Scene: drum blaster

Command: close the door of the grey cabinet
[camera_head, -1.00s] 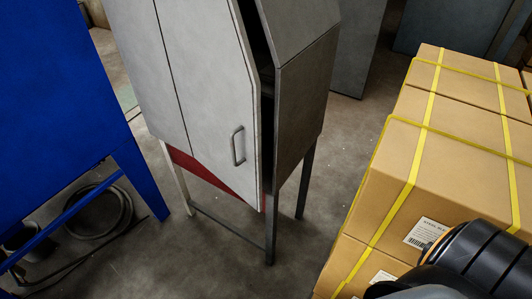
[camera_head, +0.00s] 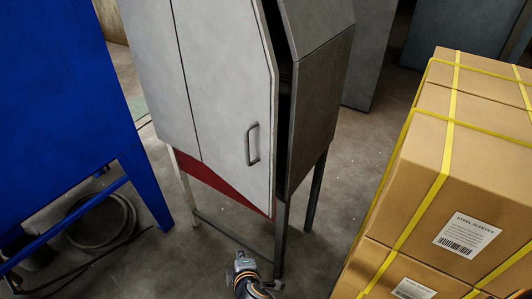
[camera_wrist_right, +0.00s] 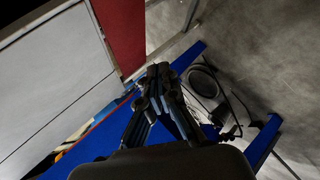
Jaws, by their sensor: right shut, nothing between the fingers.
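The grey cabinet (camera_head: 318,112) stands on legs in the middle of the head view. Its door (camera_head: 222,90), with a bar handle (camera_head: 253,144), is ajar, with a dark gap along its right edge. A red panel (camera_head: 215,180) shows below the door. My right gripper (camera_head: 243,260) is at the bottom of the head view, in front of and below the door, apart from it. In the right wrist view the gripper (camera_wrist_right: 158,72) is shut and empty, with a pale grey panel (camera_wrist_right: 50,85) at the left and the red panel (camera_wrist_right: 122,32) above. My left gripper is not in view.
A stack of strapped cartons (camera_head: 420,190) stands close on the right. A blue cabinet (camera_head: 60,90) stands on the left, with a coiled hose (camera_head: 105,215) beneath it. Concrete floor (camera_head: 340,200) is clear between the grey cabinet and cartons.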

